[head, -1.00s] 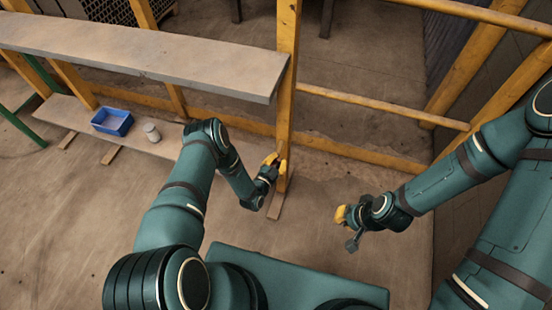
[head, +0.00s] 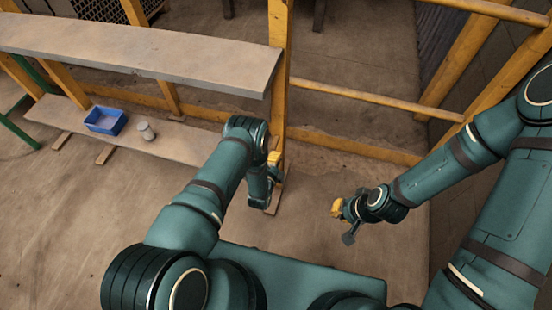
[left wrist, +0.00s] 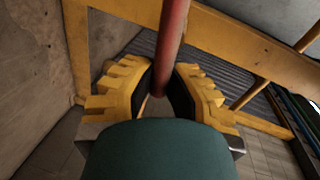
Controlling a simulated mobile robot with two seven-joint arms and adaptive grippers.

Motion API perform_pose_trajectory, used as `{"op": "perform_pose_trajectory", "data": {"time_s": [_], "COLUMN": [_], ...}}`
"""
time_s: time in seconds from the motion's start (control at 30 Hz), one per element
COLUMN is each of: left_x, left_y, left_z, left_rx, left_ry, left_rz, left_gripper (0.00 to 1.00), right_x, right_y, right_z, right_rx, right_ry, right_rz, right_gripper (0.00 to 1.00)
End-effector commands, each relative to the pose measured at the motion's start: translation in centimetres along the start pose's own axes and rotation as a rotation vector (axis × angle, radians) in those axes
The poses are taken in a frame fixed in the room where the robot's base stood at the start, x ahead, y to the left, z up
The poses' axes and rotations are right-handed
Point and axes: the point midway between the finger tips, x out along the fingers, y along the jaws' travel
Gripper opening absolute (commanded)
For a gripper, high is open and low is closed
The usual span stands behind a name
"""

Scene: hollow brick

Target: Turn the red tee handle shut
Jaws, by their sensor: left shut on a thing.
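The red tee handle (left wrist: 174,40) shows in the left wrist view as a red bar running from the top edge down between my left gripper's yellow fingers. My left gripper (left wrist: 160,92) is shut on this bar. In the head view my left gripper (head: 273,160) is beside the yellow post, mostly hidden by my own arm, and the handle cannot be made out there. My right gripper (head: 337,208) hangs over the floor to the right of the post, apart from everything. Its finger opening is too small to judge.
A yellow post (head: 278,60) carries a grey upper shelf (head: 140,50) and yellow rails (head: 370,97). A blue bin (head: 105,120) and a small grey can (head: 146,130) stand on the lower shelf (head: 180,146) at left. The floor around my right gripper is clear.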

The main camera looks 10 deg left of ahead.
Motion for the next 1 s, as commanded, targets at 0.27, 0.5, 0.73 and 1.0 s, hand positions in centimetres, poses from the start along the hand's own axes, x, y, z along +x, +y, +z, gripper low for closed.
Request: {"op": "perform_pose_trajectory", "data": {"time_s": [0.27, 0.5, 0.73, 1.0], "left_x": [-0.02, 0.00, -0.01, 0.00], "left_y": [0.50, 0.54, 0.55, 0.54], "left_z": [0.15, 0.21, 0.25, 0.23], "left_rx": [0.127, 0.166, 0.170, 0.169], "left_ry": [-0.027, -0.036, -0.038, -0.037], "left_rz": [0.003, 0.003, 0.003, 0.003], "left_gripper": [0.00, 0.00, 0.00, 0.45], "right_x": [0.44, 0.53, 0.53, 0.53], "right_y": [0.16, 0.20, 0.20, 0.20], "right_z": [-0.05, -0.07, -0.07, -0.07], "right_rx": [0.000, 0.000, 0.000, 0.000], "right_ry": [0.002, 0.003, 0.003, 0.003], "right_rz": [0.000, 0.000, 0.000, 0.000], "right_gripper": [0.00, 0.00, 0.00, 0.00]}}
